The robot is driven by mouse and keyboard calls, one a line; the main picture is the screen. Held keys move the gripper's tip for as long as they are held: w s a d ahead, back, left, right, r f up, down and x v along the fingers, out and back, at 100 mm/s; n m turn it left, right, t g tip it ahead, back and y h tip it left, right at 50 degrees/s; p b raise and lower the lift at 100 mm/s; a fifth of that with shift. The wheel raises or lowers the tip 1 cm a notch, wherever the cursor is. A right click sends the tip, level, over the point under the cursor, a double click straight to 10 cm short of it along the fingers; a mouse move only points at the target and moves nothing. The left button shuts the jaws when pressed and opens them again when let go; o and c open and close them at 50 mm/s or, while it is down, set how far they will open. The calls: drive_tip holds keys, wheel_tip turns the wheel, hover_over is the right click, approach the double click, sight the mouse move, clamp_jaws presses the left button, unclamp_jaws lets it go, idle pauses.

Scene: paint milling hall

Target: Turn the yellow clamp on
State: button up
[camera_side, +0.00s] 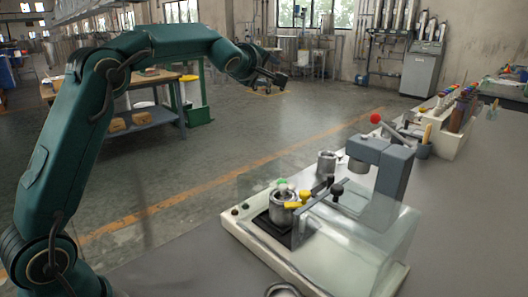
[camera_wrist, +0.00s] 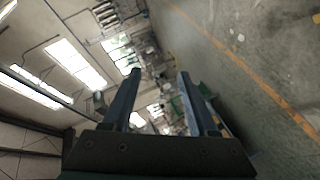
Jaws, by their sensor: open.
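The yellow clamp (camera_side: 296,204) is on the milling machine (camera_side: 320,265) on the table, at the front of a metal bar next to a steel pot (camera_side: 283,210). Black knobs sit close behind it. Whether the clamp is on or off I cannot tell. My gripper (camera_side: 282,82) is high up and far from the clamp, to its upper left in the side view, pointing away to the right. In the wrist view my gripper (camera_wrist: 158,75) shows two parallel fingers apart with nothing between them. The clamp is not in the wrist view.
A grey post and head with a red ball knob (camera_side: 375,118) rise behind the clamp, with a clear guard (camera_side: 350,245) in front. A second steel pot (camera_side: 327,163) stands behind. A rack of tools (camera_side: 452,125) is at the back right. The air between my gripper and the machine looks free.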

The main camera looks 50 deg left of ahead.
drive_tip(key=shift+w+d+r+m+t+h, duration=0.2)
drive_tip(key=shift+r+m+t, duration=0.2)
drive_tip(key=shift+m, duration=0.25)
drive_tip(key=shift+w+d+r+m+t+h, duration=0.1)
drive_tip(key=shift+d+r+m+t+h, duration=0.1)
drive_tip(key=shift+r+m+t, duration=0.35)
drive_tip(key=shift+w+d+r+m+t+h, duration=0.15)
drive_tip(key=shift+m+t+h, duration=0.1)
drive_tip(key=shift+m, duration=0.55)
